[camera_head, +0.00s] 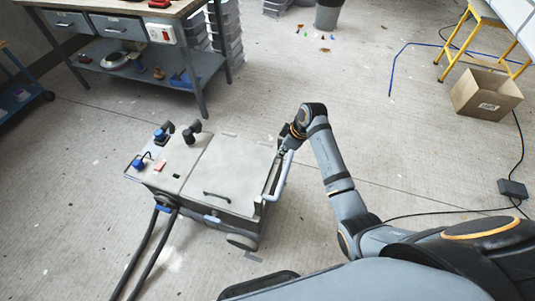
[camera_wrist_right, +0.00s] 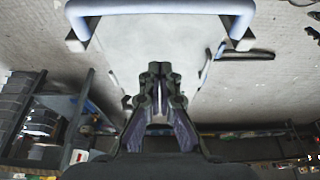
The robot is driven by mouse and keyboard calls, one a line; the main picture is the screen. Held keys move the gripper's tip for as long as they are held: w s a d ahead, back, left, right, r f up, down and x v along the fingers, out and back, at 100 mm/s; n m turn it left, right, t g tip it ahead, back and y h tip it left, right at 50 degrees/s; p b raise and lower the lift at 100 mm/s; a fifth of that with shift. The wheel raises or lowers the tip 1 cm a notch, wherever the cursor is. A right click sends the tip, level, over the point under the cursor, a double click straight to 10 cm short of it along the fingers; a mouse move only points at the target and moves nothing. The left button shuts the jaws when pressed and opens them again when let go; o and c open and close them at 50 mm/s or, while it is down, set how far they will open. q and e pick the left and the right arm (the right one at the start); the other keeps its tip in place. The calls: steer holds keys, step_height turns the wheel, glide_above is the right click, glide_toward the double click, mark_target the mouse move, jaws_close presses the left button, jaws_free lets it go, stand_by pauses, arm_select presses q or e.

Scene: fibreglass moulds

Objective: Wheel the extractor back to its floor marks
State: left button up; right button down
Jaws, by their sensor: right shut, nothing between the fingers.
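The extractor (camera_head: 225,170), a grey wheeled box with a flat lid and a light tubular push handle (camera_head: 284,176), stands on the floor left of my right arm. My right gripper (camera_head: 281,150) is at the handle's far end in the head view. In the right wrist view my right gripper (camera_wrist_right: 159,70) is shut and empty over the lid (camera_wrist_right: 180,45), with the handle bar (camera_wrist_right: 160,8) at the top, apart from the fingertips. A small grey tape-like patch (camera_head: 253,256) lies near the extractor's wheel; I cannot tell whether it is a floor mark. My left gripper is out of view.
Two dark hoses (camera_head: 148,252) run from the extractor toward the lower left. A workbench (camera_head: 120,8) stands behind it. A cardboard box (camera_head: 486,96) and yellow stand (camera_head: 463,50) are at right. A black cable (camera_head: 445,211) crosses the right floor. The middle floor is mostly open.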

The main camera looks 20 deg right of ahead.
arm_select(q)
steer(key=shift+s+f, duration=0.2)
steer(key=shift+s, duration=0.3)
arm_select(e)
step_height(320, 180, down, 9)
steer(key=shift+s, duration=0.25)
steer(key=shift+d, duration=0.1)
